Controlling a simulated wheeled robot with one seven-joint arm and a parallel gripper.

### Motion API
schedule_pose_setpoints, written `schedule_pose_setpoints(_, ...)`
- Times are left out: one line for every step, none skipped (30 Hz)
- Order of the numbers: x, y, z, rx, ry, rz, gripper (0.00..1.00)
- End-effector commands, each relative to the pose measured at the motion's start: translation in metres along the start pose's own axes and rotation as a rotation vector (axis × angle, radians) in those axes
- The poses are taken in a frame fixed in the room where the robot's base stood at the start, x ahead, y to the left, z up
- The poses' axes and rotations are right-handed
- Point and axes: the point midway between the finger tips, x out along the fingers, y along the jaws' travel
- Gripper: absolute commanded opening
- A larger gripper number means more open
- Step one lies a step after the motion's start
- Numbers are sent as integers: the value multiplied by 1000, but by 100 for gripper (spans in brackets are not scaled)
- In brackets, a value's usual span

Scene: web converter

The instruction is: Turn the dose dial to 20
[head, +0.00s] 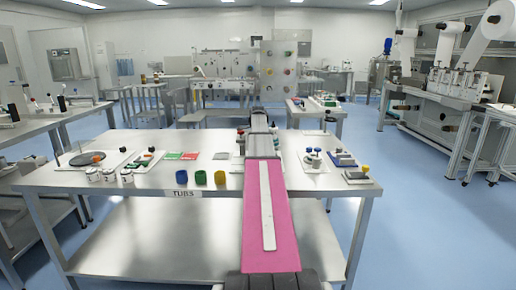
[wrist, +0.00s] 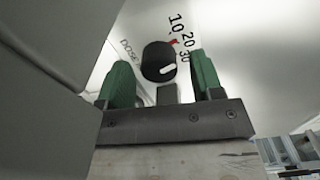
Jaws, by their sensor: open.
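The dose dial (wrist: 158,60) is a round black knob on a pale panel in the wrist view. A white mark on the knob lies at its lower right, below the printed 30. The printed scale (wrist: 189,40) reads 10, 20 and 30 on the knob's right, with a small red mark just left of the 20. My gripper (wrist: 160,66) has green fingers, open, one on each side of the knob, with visible gaps. Whether the fingertips reach the knob's depth is unclear. In the head view my pink arm hides the gripper and dial.
A large grey surface fills the wrist view's left.

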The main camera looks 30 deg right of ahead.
Motion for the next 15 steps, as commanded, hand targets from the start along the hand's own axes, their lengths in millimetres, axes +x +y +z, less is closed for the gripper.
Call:
schedule_pose_setpoints(1, 0, 0, 0, 0, 0, 60)
schedule_pose_setpoints(1, 0, 0, 0, 0, 0, 60)
schedule_pose_setpoints(1, 0, 0, 0, 0, 0, 60)
schedule_pose_setpoints(1, 0, 0, 0, 0, 0, 60)
schedule_pose_setpoints(1, 0, 0, 0, 0, 0, 60)
schedule_pose_setpoints(1, 0, 0, 0, 0, 0, 60)
schedule_pose_setpoints(1, 0, 0, 0, 0, 0, 60)
schedule_pose_setpoints(1, 0, 0, 0, 0, 0, 57)
schedule_pose_setpoints(1, 0, 0, 0, 0, 0, 44)
schedule_pose_setpoints(1, 0, 0, 0, 0, 0, 34)
schedule_pose_setpoints(1, 0, 0, 0, 0, 0, 25)
schedule_pose_setpoints(1, 0, 0, 0, 0, 0, 12)
schedule_pose_setpoints(1, 0, 0, 0, 0, 0, 11)
schedule_pose_setpoints(1, 0, 0, 0, 0, 0, 11)
schedule_pose_setpoints(1, 0, 0, 0, 0, 0, 11)
